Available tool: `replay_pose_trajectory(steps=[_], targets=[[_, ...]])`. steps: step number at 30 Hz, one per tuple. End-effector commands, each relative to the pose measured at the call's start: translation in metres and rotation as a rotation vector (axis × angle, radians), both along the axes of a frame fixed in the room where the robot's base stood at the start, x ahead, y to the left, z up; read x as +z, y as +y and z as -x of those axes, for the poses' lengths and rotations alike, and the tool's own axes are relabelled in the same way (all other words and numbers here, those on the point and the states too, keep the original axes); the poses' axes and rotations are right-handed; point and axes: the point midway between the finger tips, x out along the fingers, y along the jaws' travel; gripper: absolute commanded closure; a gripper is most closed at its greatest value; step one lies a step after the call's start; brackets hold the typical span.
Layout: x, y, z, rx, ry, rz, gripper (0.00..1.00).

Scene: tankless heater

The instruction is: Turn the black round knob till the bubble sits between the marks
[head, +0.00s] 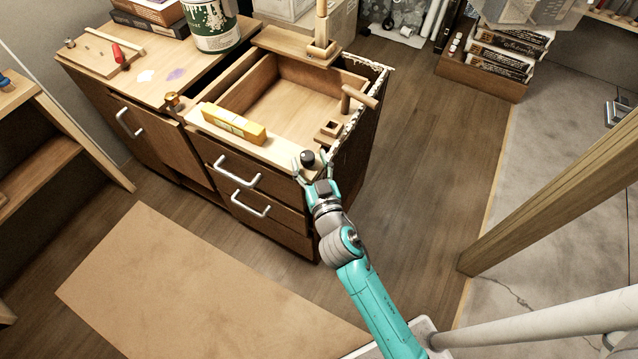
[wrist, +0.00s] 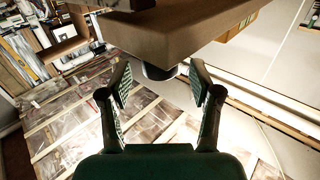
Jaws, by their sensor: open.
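The black round knob (head: 307,157) is at the front right corner of the cabinet top in the head view. In the wrist view the dark knob (wrist: 158,72) shows against the edge of a tan board, partly hidden by it. My gripper (head: 313,163) is open at the knob, with one finger on each side. In the wrist view my gripper (wrist: 160,80) has a gap between both fingers and the knob, which lies just beyond the fingertips. A yellow spirit level (head: 233,123) lies on the front strip of the cabinet top. Its bubble and marks are too small to read.
The cabinet has an open wooden compartment (head: 275,105) with a wooden handle (head: 358,96) at its right side. A brass knob (head: 172,99) and a green-white paint can (head: 211,27) stand farther left. A wooden post (head: 560,200) slants at right.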

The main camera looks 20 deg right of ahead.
Motion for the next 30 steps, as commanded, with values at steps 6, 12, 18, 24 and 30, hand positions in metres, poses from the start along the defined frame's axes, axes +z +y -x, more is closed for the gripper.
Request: replay_pose_trajectory(steps=[6, 12, 18, 24, 30], targets=[[-0.002, 0.006, 0.042, 0.002, 0.004, 0.002, 0.37], [-0.002, 0.009, 0.074, 0.001, 0.004, 0.002, 0.37], [-0.002, 0.012, 0.092, 0.001, 0.003, 0.0, 0.37], [-0.002, 0.012, 0.097, 0.0, 0.003, -0.001, 0.37], [-0.002, 0.012, 0.096, 0.0, 0.003, -0.001, 0.37]])
